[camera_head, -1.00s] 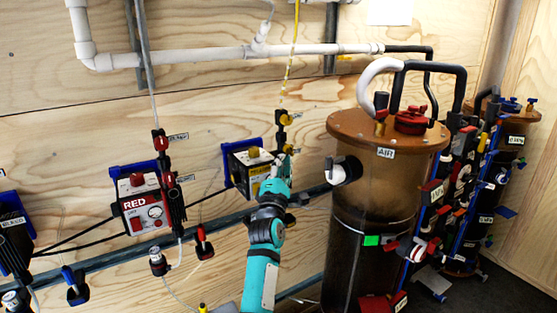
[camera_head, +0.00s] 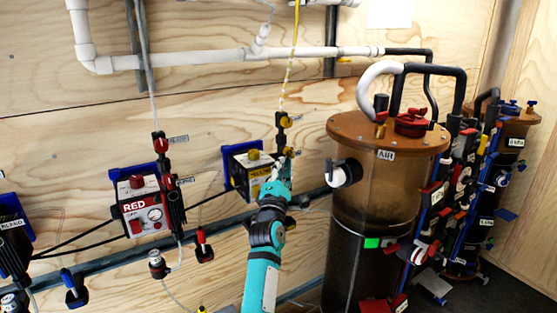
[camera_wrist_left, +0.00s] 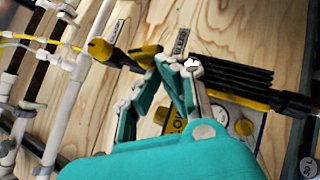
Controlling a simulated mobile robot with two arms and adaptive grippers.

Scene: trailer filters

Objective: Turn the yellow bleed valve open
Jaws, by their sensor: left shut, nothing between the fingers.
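The yellow unit, a box with a yellow top knob (camera_head: 253,154), is mounted on the plywood wall in the head view. On the black fitting at its right are an upper yellow valve handle (camera_head: 286,121) and a lower yellow part (camera_head: 287,151). I cannot read which one is the bleed valve. My left gripper (camera_head: 284,166) is shut and empty, just below the lower yellow part, in front of the unit's right side. In the left wrist view, the fingertips (camera_wrist_left: 182,64) are close to a yellow handle (camera_wrist_left: 147,56); contact is unclear. My right gripper is not in view.
A red unit (camera_head: 140,208) hangs to the left. A large brown cylinder (camera_head: 375,190) labelled AIR stands close to the right of my left arm. A grey rail (camera_head: 115,256) runs along the wall below, and white pipes (camera_head: 210,57) run above.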

